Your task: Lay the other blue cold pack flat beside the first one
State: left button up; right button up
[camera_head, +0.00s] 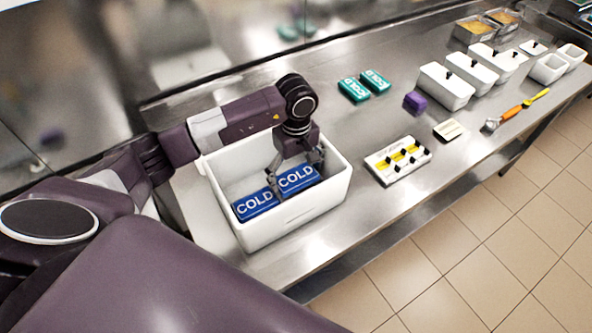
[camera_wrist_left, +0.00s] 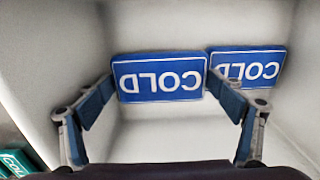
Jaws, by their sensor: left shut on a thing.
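Two blue cold packs with white COLD lettering are inside a white open box (camera_head: 292,224). One cold pack (camera_head: 256,204) lies at the left of the box in the head view; it is the right one in the left wrist view (camera_wrist_left: 262,65). My left gripper (camera_head: 299,174) reaches down into the box and is shut on the other cold pack (camera_head: 297,180). In the left wrist view, this held pack (camera_wrist_left: 160,78) sits between the two fingers, face up and beside the first. Whether it touches the box floor is unclear. My right gripper is not in view.
The steel counter (camera_head: 350,222) carries two teal packs (camera_head: 354,89), a purple block (camera_head: 415,102), a white and yellow tray (camera_head: 397,160) and several white tubs (camera_head: 446,86). An orange-handled tool (camera_head: 507,113) lies at the right. Walls of the box surround the gripper closely.

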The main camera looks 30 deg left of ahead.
pick_arm(q)
jog(key=shift+f, duration=0.3)
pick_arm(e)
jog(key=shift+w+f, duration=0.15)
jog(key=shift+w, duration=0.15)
pick_arm(q)
jog(key=o, duration=1.3)
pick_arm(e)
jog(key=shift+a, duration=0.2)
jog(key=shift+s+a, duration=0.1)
